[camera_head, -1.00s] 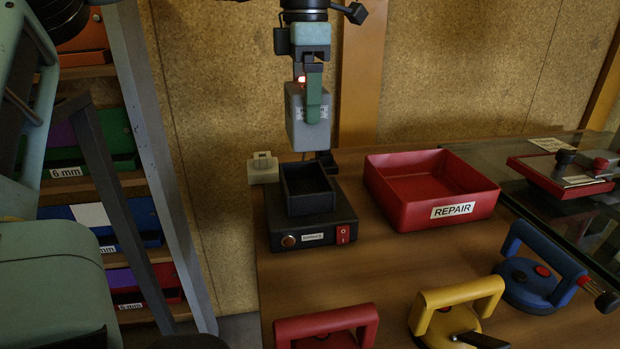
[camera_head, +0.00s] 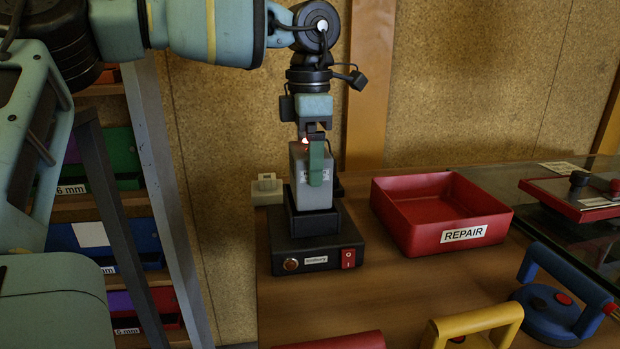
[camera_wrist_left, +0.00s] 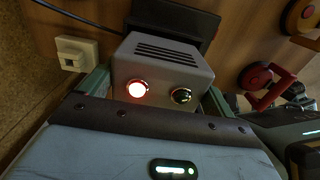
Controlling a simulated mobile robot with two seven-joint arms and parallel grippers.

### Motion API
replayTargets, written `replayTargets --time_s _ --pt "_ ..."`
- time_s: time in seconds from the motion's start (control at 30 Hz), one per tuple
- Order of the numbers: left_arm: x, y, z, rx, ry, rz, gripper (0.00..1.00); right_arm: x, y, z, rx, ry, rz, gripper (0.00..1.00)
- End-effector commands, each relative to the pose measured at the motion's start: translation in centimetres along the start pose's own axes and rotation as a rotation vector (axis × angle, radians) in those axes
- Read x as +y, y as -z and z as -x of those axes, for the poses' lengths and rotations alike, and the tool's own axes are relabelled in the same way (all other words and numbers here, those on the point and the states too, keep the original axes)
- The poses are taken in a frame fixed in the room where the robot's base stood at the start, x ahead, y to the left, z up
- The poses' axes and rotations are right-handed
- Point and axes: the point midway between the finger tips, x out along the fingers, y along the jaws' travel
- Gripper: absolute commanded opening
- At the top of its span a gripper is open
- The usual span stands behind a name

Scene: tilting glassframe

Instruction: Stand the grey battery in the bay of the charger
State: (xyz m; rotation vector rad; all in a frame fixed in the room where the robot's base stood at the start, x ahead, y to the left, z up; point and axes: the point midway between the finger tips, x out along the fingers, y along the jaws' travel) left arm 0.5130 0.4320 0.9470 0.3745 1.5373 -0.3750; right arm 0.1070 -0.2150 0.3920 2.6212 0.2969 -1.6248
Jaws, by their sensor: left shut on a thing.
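The grey battery (camera_head: 300,186) is upright in the head view, with its lower end inside or just at the mouth of the charger's black bay (camera_head: 313,223); the bay's front wall hides how deep it sits. The charger (camera_head: 318,250) is a dark box with a red switch and a round button. My left gripper (camera_head: 316,166) is shut on the battery from above, its green finger against the side. In the left wrist view the battery's slotted top (camera_wrist_left: 165,62) shows a lit red lamp and a dark one, between the fingers. My right gripper is not in view.
A red REPAIR tray (camera_head: 440,215) stands right of the charger. Yellow (camera_head: 473,325) and blue (camera_head: 555,300) handled tools are at the front right. A pale wall socket (camera_head: 267,188) is behind the charger's left side. A drawer rack (camera_head: 105,235) stands at the left.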

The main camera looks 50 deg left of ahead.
Motion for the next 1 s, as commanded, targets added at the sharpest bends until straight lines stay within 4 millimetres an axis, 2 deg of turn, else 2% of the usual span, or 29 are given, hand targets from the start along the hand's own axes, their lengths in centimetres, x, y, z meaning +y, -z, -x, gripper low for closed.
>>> replayTargets --time_s 0.07,0.33,0.77,0.8,0.87,1.0 --pt "0.0 0.0 -0.3 -0.002 -0.001 0.000 0.45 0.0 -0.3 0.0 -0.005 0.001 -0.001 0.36" --pt "0.0 0.0 -3.5 -0.001 0.001 -0.001 0.45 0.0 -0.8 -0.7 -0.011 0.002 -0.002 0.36" --pt "0.0 0.0 -3.9 -0.002 -0.001 0.000 0.45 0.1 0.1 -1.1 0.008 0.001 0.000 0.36" --pt "0.0 0.0 -4.0 0.000 0.001 0.000 0.93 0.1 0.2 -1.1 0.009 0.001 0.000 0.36" --pt "0.0 0.0 -4.0 0.000 0.001 0.000 1.00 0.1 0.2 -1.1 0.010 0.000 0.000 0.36" --pt "0.0 0.0 -4.0 0.000 0.001 0.000 1.00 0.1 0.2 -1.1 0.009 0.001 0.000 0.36"
